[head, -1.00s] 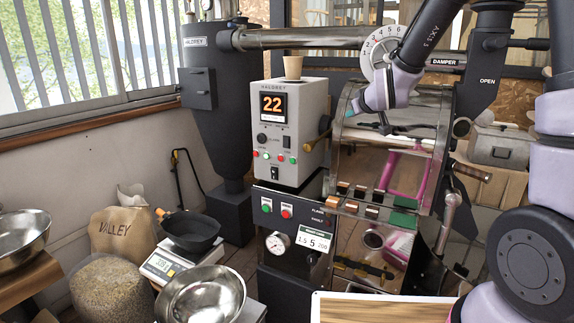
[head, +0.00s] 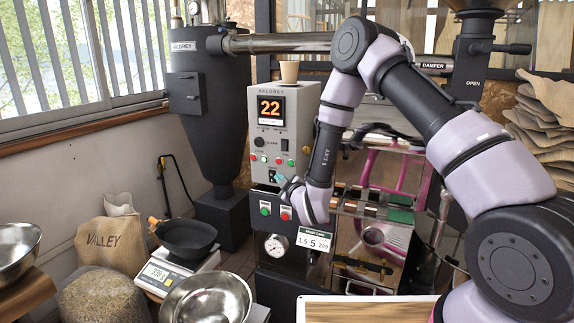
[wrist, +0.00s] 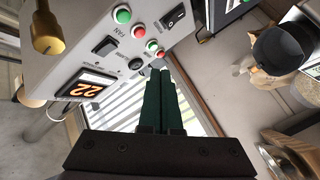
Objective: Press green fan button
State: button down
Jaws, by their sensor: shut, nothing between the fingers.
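The grey roaster control panel (head: 272,135) faces me. In the wrist view a green button (wrist: 122,15) and a red button (wrist: 138,31) sit beside the FAN label (wrist: 127,32). That green button is at the right end of the button row in the head view (head: 290,162). A second, smaller-looking green button (wrist: 151,44) shows closer to the fingertips. My gripper (wrist: 157,73) is shut and empty, its dark green fingers side by side. In the head view its teal tips (head: 279,179) are in front of the panel's lower part, below the button row. I cannot tell whether they touch anything.
A black rocker switch (wrist: 174,16) is on the panel's lower part. The lower box has another green button (head: 265,208) and red button (head: 286,213). A paper cup (head: 289,72) stands on the panel box. A pan on a scale (head: 185,240) and a steel bowl (head: 206,299) are at left.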

jog(key=shift+w, duration=0.1)
dwell(0.3)
jog(key=shift+w+d, duration=0.45)
jog(key=shift+w, duration=0.9)
jog(key=shift+w+d, duration=0.5)
jog(key=shift+w, duration=0.85)
jog(key=shift+w+d, duration=0.45)
jog(key=shift+w, duration=0.9)
jog(key=shift+w, duration=0.1)
jog(key=shift+w+d, duration=0.15)
jog(key=shift+w, duration=0.15)
jog(key=shift+w+d, duration=0.2)
jog(key=shift+w, duration=0.2)
jog(key=shift+s, duration=0.1)
jog(key=shift+s+a, duration=0.3)
jog(key=shift+s, duration=0.4)
jog(key=shift+s, duration=0.1)
jog(key=shift+s+a, duration=0.3)
jog(key=shift+s, duration=0.45)
jog(key=shift+s+a, duration=0.25)
jog(key=shift+s, duration=0.5)
jog(key=shift+s+a, duration=0.3)
jog(key=shift+s, duration=0.45)
